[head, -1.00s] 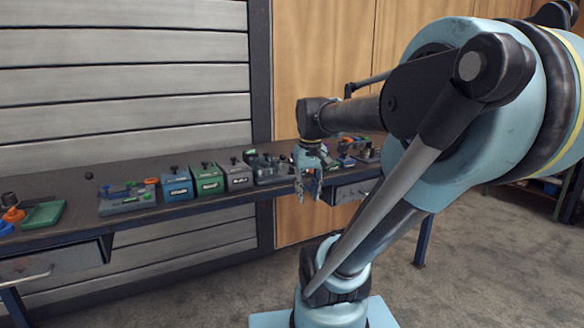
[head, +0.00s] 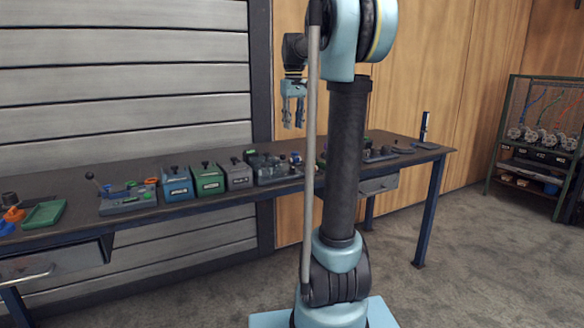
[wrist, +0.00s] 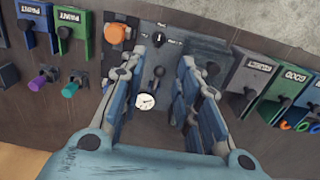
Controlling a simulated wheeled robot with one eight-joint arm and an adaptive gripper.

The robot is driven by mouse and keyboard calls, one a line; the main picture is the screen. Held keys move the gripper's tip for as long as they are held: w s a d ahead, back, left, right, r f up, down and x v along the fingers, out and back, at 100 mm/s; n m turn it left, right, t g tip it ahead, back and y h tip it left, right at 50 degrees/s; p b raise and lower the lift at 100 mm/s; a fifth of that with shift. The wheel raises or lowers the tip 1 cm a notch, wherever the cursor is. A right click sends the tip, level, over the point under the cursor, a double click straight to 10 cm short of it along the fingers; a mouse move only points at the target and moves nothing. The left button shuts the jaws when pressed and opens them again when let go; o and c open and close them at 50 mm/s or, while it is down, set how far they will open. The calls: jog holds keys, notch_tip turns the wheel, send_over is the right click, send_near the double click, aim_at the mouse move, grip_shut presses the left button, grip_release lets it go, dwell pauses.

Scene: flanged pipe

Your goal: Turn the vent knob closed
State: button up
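My gripper (head: 293,118) hangs fingers down above the workbench in the head view, apart from everything on it. In the wrist view my gripper (wrist: 161,62) is open, with nothing between its fingers. Below it is a grey panel with a black knob (wrist: 160,40), small marks around it, an orange knob (wrist: 117,33) and a round white gauge (wrist: 146,101). The black knob may be the vent knob; its labels are too small to read. The fingers hide parts of the panel's sides. The head view is too small to show the knob's setting.
The workbench (head: 75,219) holds a blue box (head: 176,185), a green box (head: 207,181) and a grey box (head: 237,177) left of my arm. A green tray (head: 44,214) lies at the far left. A rack (head: 540,140) stands at the right. My arm hides part of the bench.

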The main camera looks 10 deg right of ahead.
aim_at(292, 168)
notch_tip(292, 168, down, 17)
jog(key=shift+w+f, duration=0.1)
jog(key=shift+w, duration=0.05)
dwell(0.6)
grip_shut()
jog(key=shift+a, duration=0.1)
